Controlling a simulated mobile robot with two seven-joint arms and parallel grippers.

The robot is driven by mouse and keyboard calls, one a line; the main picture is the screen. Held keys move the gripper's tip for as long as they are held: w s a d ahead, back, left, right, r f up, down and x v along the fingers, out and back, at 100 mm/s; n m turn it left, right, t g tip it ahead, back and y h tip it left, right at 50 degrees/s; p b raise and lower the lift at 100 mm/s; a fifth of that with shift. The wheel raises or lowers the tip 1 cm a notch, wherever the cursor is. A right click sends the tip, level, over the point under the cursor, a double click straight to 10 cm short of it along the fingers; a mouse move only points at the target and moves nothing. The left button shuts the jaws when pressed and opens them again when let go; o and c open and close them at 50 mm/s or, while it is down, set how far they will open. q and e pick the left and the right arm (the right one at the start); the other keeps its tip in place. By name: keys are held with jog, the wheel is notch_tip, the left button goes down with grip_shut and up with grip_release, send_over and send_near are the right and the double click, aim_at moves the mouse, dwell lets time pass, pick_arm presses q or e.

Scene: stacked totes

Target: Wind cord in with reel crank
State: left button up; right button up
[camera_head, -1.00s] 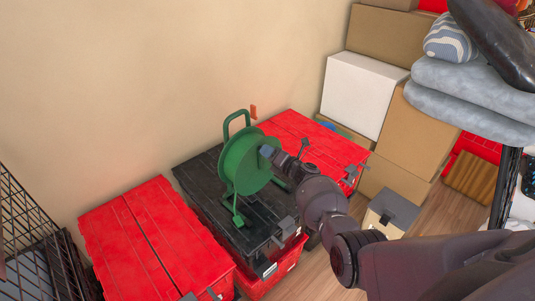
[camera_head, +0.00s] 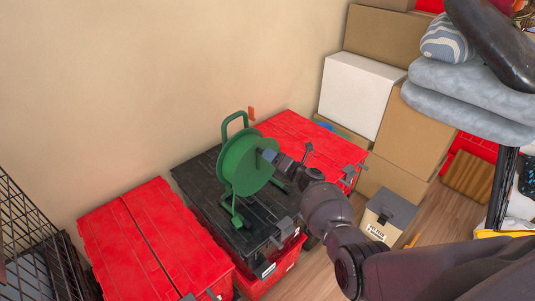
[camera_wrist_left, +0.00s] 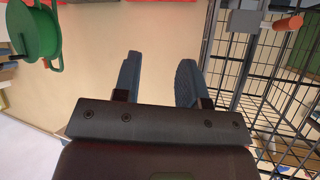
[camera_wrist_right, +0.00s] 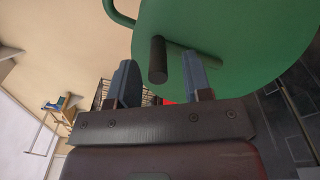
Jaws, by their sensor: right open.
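The green cord reel (camera_head: 243,165) stands upright in its green tube frame on a black tote lid (camera_head: 205,180). My right gripper (camera_head: 268,154) is at the reel's right face. In the right wrist view its two fingers (camera_wrist_right: 162,82) are spread apart. The dark crank handle (camera_wrist_right: 158,60) juts from the green disc (camera_wrist_right: 230,35) between the fingertips, with space on both sides. No cord can be made out. My left gripper (camera_wrist_left: 158,80) is open and empty, and shows only in its own wrist view. The reel also shows there, upper left (camera_wrist_left: 38,35).
Red totes stand left (camera_head: 150,235) and right (camera_head: 300,140) of the black lid. A beige wall (camera_head: 130,80) is close behind. A wire cage (camera_head: 35,240) is at left, cardboard boxes (camera_head: 410,130) at right. A small orange piece (camera_head: 251,113) is behind the reel.

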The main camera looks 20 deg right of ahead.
jog(key=p+v, duration=0.1)
jog(key=v, duration=0.7)
jog(key=shift+s, duration=0.15)
dwell(0.3)
jog(key=s+a+f+m+g+h, duration=0.1)
jog(key=s+f+m+h, duration=0.1)
jog(key=s+m, duration=0.7)
jog(key=s+a+f+m+g+h, duration=0.2)
jog(key=s+m+h, duration=0.1)
jog(key=s+m, duration=0.7)
jog(key=s+a+f+m+g+h, duration=0.1)
jog(key=s+a+f+m+h, duration=0.1)
jog(key=s+m, duration=0.7)
jog(key=s, duration=0.3)
jog(key=shift+s+g+h, duration=0.25)
jog(key=shift+g+h, duration=0.05)
jog(key=shift+g, duration=0.1)
